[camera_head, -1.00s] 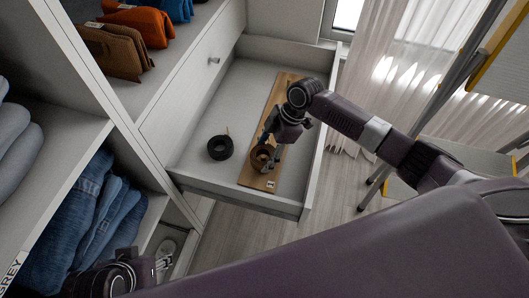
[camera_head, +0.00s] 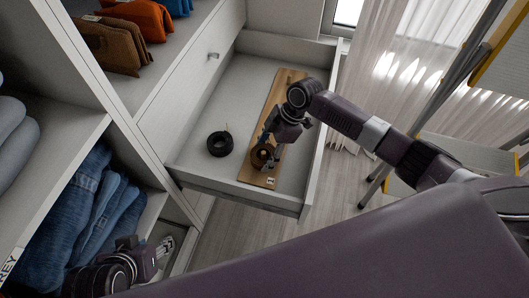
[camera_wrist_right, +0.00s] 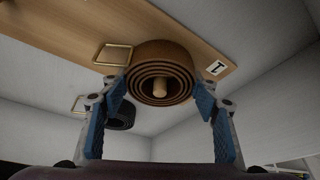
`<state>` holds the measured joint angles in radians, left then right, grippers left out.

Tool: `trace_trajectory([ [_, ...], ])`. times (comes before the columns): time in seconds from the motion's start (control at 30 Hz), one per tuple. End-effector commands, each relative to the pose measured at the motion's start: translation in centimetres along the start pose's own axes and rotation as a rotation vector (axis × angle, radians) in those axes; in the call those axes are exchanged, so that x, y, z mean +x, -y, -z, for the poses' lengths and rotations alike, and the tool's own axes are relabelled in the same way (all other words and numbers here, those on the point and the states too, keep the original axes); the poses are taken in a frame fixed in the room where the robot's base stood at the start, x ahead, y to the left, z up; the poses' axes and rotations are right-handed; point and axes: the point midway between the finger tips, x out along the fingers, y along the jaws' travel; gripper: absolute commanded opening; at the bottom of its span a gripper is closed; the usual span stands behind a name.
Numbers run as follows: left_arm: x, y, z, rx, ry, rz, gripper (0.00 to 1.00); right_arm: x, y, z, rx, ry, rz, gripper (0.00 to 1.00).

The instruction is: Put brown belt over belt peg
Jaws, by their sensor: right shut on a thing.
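The brown belt (camera_head: 259,158) is a rolled coil over the wooden board (camera_head: 280,101) in the open drawer. My right gripper (camera_head: 268,147) reaches down onto it. In the right wrist view, the fingers of the right gripper (camera_wrist_right: 162,92) are on both sides of the brown belt (camera_wrist_right: 150,54), shut on it. A light wooden peg (camera_wrist_right: 160,88) shows inside the coil's centre; whether the coil rests on the board is unclear. My left gripper (camera_head: 166,247) is at lower left by the lower cubby, apart from the belt; its finger opening is unclear.
A black coiled belt (camera_head: 220,144) lies in the drawer left of the board. The drawer's front wall (camera_head: 240,193) and sides surround the work. A ladder (camera_head: 430,105) stands at right.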

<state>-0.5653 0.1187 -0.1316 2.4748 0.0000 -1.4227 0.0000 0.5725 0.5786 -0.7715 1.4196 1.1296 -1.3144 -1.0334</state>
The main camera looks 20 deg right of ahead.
Motion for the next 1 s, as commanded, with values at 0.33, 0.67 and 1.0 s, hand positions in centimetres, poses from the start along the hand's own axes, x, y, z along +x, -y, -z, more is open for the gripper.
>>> trace_trajectory([
  [0.33, 0.0, 0.0, 0.0, 0.000, 0.000, 0.000, 0.40, 0.0, 0.0, 0.0, 0.000, -0.001, 0.000, 0.76],
  [0.67, 0.0, 0.0, 0.0, 0.000, 0.001, 0.000, 0.40, -1.1, -0.1, 0.0, 0.000, 0.000, -0.002, 0.76],
  [1.0, 0.0, 0.0, 0.0, 0.000, 0.001, 0.000, 0.40, -8.0, -0.1, -0.1, -0.001, 0.001, -0.003, 0.76],
])
